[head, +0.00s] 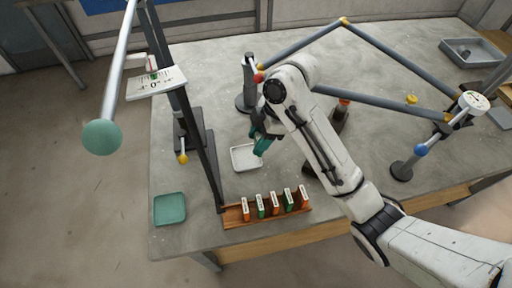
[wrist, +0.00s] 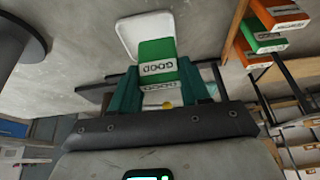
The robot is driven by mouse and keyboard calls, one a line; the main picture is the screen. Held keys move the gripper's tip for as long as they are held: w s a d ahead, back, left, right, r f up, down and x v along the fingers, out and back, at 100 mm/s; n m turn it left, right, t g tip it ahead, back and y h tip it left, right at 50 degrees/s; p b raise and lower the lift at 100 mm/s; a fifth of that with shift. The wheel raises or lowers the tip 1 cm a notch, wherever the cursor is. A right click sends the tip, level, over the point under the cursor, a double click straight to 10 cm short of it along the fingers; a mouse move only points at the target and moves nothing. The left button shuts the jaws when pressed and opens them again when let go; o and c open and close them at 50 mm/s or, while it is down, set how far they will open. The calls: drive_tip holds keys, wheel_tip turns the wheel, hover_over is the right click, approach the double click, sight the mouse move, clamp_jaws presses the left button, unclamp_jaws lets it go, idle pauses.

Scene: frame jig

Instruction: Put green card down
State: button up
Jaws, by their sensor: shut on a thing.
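A green card (wrist: 157,52) with a white label reading "GOOD" is between the teal fingers of my gripper (wrist: 160,90) in the wrist view. My gripper is shut on it. A white tray (wrist: 128,28) lies just beyond the card in that view. In the head view my gripper (head: 260,144) is over the table, close above and right of the white tray (head: 237,158). From there the card cannot be told apart from the teal fingers. I cannot tell whether the card touches the tray.
A wooden rack (head: 235,219) with several orange and green cards stands at the table's front edge. A green tray (head: 169,209) lies at the left corner. A dark upright post (head: 201,150) stands between the trays. A rod frame (head: 375,105) spans the back right.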

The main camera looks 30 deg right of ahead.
drive_tip(key=shift+w+d+f, duration=0.15)
drive_tip(key=shift+w+f, duration=0.6)
drive_tip(key=shift+f, duration=0.1)
drive_tip(key=shift+f+p, duration=0.55)
drive_tip(key=shift+f, duration=1)
drive_tip(key=shift+f, duration=0.1)
drive_tip(key=shift+f, duration=0.1)
drive_tip(key=o, duration=1)
drive_tip(key=v, duration=1.2)
drive_tip(key=shift+r+p, duration=0.25)
drive_tip(key=shift+p, duration=0.15)
